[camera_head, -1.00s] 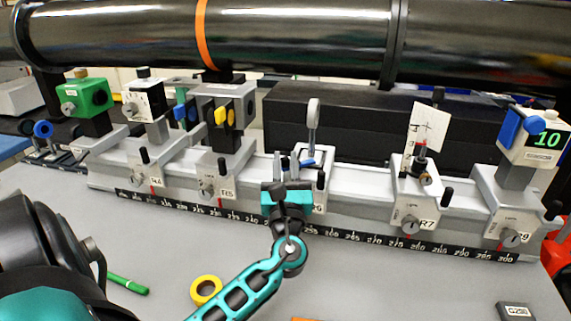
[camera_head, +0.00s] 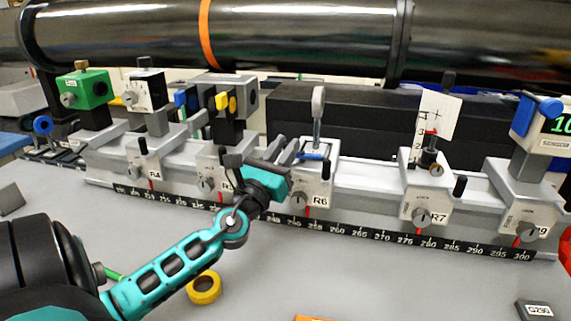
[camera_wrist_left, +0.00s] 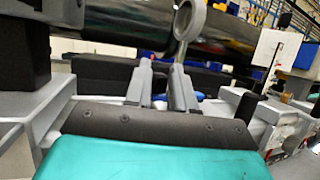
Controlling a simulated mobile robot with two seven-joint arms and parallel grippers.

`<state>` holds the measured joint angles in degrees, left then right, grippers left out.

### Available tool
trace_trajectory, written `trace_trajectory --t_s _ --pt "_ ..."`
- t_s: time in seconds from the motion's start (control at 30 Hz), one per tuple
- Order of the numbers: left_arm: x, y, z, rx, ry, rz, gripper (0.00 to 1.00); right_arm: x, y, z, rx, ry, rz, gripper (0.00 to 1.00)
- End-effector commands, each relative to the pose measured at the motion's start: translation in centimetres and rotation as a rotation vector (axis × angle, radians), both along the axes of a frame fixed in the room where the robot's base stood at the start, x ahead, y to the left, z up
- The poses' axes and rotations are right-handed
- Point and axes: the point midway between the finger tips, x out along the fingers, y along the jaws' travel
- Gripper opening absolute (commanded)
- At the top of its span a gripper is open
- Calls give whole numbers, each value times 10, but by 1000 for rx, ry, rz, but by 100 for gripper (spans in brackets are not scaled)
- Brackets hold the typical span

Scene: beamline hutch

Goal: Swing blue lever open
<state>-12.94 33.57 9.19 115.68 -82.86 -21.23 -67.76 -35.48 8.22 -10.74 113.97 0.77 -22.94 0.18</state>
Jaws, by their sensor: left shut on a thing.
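A blue lever (camera_head: 313,157) sits on the R6 carrier (camera_head: 319,180), below a grey ring-topped post (camera_head: 318,105). My left gripper (camera_head: 287,149) reaches this carrier from the front left, its teal wrist tilted. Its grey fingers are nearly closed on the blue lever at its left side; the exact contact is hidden. In the left wrist view the two fingers (camera_wrist_left: 165,82) point forward with a narrow gap, and blue of the lever (camera_wrist_left: 197,96) shows beyond them. My right gripper is not in view.
The R7 carrier (camera_head: 427,196) with a white card (camera_head: 440,115) stands to the right. A yellow-and-blue slit unit (camera_head: 222,101) and green box (camera_head: 86,90) stand left. A black tube (camera_head: 300,40) crosses above. A yellow tape roll (camera_head: 205,288) lies on the open grey bench front.

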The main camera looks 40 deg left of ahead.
Motion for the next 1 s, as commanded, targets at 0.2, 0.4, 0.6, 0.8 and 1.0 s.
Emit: trace_trajectory --t_s 0.2,0.4,0.6,0.8,1.0 --pt "2 2 -5 2 2 -94 0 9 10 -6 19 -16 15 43" --pt "3 3 -3 -1 3 -131 0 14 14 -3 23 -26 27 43" --pt "3 3 -1 -3 4 -137 0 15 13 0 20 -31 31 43" --pt "3 3 -1 -2 3 -136 0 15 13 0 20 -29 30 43" --pt "3 4 -1 -1 2 -134 43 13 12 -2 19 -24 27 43"
